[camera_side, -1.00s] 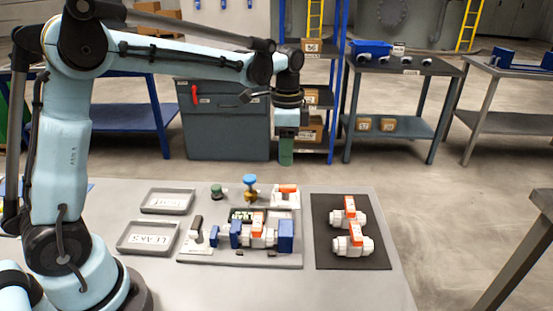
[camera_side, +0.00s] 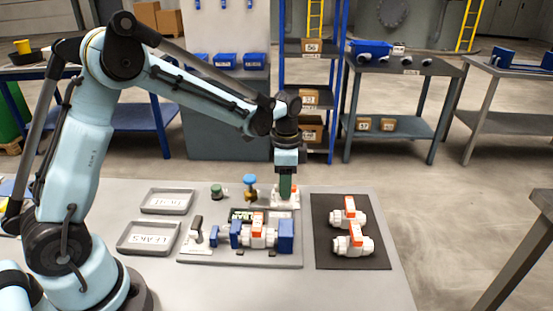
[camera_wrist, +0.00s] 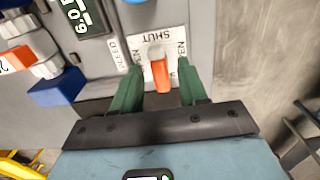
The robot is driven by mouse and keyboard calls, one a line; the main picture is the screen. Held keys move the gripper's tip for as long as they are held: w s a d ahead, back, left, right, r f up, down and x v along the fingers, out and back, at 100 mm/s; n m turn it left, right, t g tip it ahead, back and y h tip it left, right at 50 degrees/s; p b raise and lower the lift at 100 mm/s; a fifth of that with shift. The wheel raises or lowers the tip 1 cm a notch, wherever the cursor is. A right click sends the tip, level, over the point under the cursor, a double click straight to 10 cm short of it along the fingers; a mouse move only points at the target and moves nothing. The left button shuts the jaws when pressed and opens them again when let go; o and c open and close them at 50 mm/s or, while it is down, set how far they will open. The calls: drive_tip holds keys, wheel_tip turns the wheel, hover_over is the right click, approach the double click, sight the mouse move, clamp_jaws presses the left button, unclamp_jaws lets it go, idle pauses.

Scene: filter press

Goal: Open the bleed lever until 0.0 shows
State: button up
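In the side view, my gripper (camera_side: 286,196) is low over the bleed plate (camera_side: 293,204) and hides most of the lever. The dark display (camera_wrist: 84,15) shows large tilted digits, seemingly 6.0 or 0.9; its top is cut off.
A clamped valve with blue blocks (camera_side: 286,236) stands just in front of the bleed plate. A blue-topped knob (camera_side: 250,181) is close on the left. Two orange-handled valves lie on a black mat (camera_side: 325,258) at right. Two trays (camera_side: 150,251) are at left.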

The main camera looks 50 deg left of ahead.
clamp_jaws()
drive_tip(key=shift+n, duration=0.3)
drive_tip(key=n, duration=0.3)
drive_tip(key=shift+n, duration=0.3)
drive_tip(key=n, duration=0.4)
drive_tip(key=shift+n, duration=0.3)
drive_tip(key=n, duration=0.9)
drive_tip(key=shift+o, duration=0.5)
unclamp_jaws()
